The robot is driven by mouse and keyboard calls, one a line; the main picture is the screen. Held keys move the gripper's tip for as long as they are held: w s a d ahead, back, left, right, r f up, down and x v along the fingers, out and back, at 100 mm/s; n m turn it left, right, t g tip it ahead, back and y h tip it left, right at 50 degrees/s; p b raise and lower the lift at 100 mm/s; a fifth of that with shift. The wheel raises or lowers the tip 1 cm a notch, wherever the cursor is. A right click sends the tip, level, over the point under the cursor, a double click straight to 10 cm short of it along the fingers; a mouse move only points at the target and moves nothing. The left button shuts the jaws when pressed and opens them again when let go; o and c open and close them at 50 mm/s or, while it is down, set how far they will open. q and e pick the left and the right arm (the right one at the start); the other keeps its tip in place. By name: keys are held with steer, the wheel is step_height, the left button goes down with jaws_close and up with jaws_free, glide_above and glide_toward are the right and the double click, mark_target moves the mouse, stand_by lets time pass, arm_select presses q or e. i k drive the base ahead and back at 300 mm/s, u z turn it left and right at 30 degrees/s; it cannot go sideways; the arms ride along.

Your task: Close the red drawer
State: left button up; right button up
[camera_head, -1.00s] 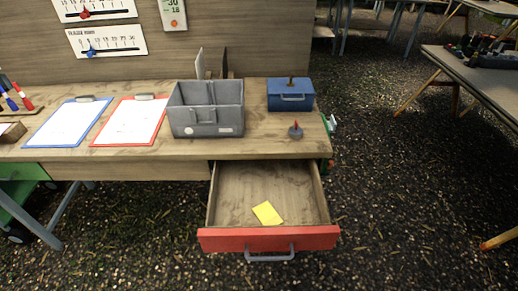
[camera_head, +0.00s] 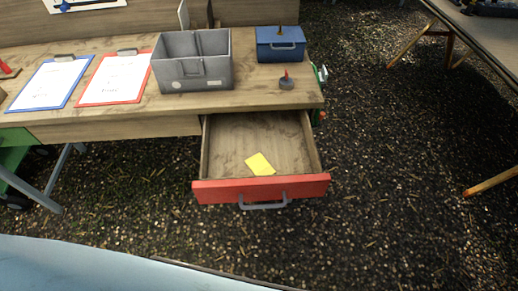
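The red drawer (camera_head: 222,190) is pulled far out from under the wooden desk, below the desk's right part. Its red front has a grey bar handle (camera_head: 263,201). A yellow paper note (camera_head: 260,164) lies inside on the drawer's wooden bottom, close to the front. Neither of my grippers is in view. A pale blue curved surface fills the bottom left corner and may be part of my own body; I cannot tell which part.
On the desk (camera_head: 140,108) stand a grey bin (camera_head: 195,78), a blue box (camera_head: 281,51) and a small grey weight with a red tip (camera_head: 286,84). Two clipboards lie at left. Another table (camera_head: 490,50) stands at right. The dark gravel ground before the drawer is clear.

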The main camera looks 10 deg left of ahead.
mark_target(286, 139)
steer(key=u, duration=1.1)
steer(key=k, duration=0.7)
steer(key=z, duration=1.15)
steer(key=k, duration=0.35)
steer(key=i, duration=0.4)
steer(key=u, duration=0.05)
